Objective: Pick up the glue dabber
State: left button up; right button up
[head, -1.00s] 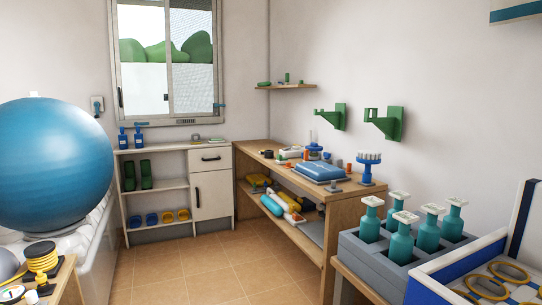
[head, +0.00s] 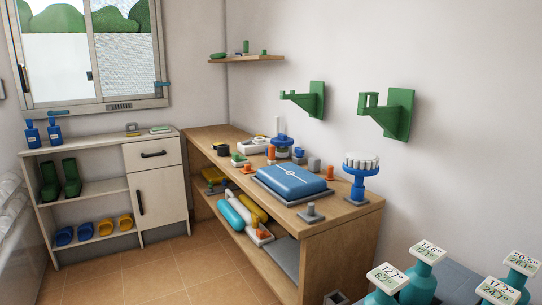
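I cannot tell for certain which item is the glue dabber. Several small items stand on the wooden bench (head: 345,208) along the right wall. Among them are a grey peg on a square base (head: 311,212) at the front edge, an orange-topped piece (head: 271,154), a small orange piece (head: 247,169) and a grey cylinder (head: 314,165). A blue stand with a white, ridged round top (head: 360,174) is at the bench's right end. Neither of my grippers is in view.
A blue case (head: 291,181) lies on the bench. Green brackets (head: 388,115) jut from the wall above it. Teal bottles with labelled tops (head: 420,277) stand at the lower right. A white cabinet (head: 160,205) is at the back left. The tiled floor (head: 170,275) before the bench is open.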

aim_at(271, 161)
jog(key=z, duration=0.55)
jog(key=j+z, duration=0.1)
jog(key=z, duration=0.45)
jog(key=i+j+z, duration=0.1)
jog(key=z, duration=0.45)
jog(key=j+z, duration=0.1)
jog(key=z, duration=1)
jog(key=j+z, duration=0.15)
jog(key=z, duration=0.95)
jog(key=k+z, duration=0.1)
jog(key=z, duration=0.45)
jog(key=k+j+z, duration=0.1)
jog(key=z, duration=0.2)
jog(key=k+z, duration=0.4)
jog(key=k, duration=0.9)
jog(key=k+l+z, duration=0.1)
jog(key=k, duration=0.9)
jog(key=k+j+u, duration=0.1)
jog(key=k+u, duration=0.4)
